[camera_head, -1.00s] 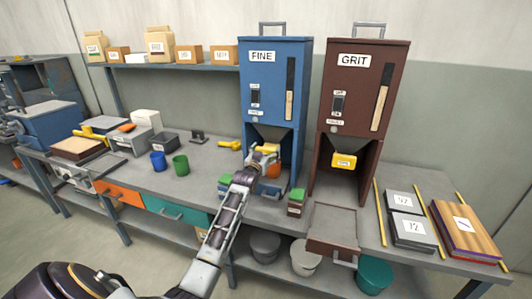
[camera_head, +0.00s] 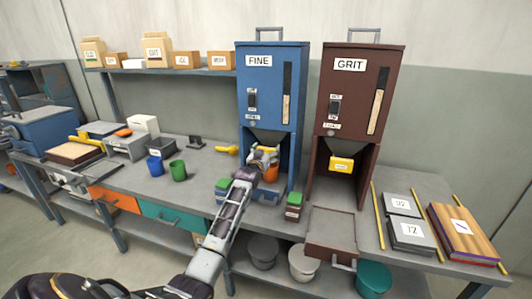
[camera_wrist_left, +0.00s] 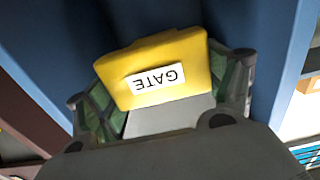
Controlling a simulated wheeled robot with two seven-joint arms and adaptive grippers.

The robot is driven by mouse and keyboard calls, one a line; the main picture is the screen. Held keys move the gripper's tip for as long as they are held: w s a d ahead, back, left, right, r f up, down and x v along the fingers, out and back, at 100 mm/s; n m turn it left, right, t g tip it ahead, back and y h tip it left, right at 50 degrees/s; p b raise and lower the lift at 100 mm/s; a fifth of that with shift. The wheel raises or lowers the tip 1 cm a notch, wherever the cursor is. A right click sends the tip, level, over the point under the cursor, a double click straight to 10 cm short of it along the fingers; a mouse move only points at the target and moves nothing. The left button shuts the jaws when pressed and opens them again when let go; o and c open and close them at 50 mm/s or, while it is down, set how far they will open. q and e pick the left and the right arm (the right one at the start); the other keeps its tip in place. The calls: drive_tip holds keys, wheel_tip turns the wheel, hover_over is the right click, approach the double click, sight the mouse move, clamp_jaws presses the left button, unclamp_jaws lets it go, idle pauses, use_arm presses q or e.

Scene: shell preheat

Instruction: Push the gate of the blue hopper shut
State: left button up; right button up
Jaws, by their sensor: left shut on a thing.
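The blue hopper (camera_head: 273,84), labelled FINE, stands on the bench beside a brown hopper. Its yellow gate (camera_wrist_left: 155,65), with a GATE label, fills the middle of the left wrist view. My left gripper (camera_head: 263,158) reaches into the opening below the blue hopper's funnel. In the left wrist view my left gripper (camera_wrist_left: 163,95) has a finger on each side of the yellow gate and is shut on it. In the head view the gate is mostly hidden by the gripper. How far the gate is slid in cannot be told. My right gripper is not in view.
The brown GRIT hopper (camera_head: 358,85) has its own yellow gate (camera_head: 341,164). An orange cup (camera_head: 271,174) stands under the blue hopper, close to my gripper. Small stacked blocks (camera_head: 293,206) stand at the front. Blue (camera_head: 155,165) and green (camera_head: 178,170) cups stand left.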

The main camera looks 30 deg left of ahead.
use_arm(q)
drive_tip(key=o, duration=1)
drive_tip(key=shift+r, duration=0.2)
drive_tip(key=o, duration=0.4)
drive_tip(key=shift+w+f, duration=0.25)
drive_tip(key=shift+c, duration=0.2)
drive_tip(key=shift+s, duration=0.3)
drive_tip(key=v, duration=1.1)
drive_tip(key=shift+s, duration=0.25)
drive_tip(key=shift+s+d, duration=0.1)
drive_tip(key=shift+d, duration=0.1)
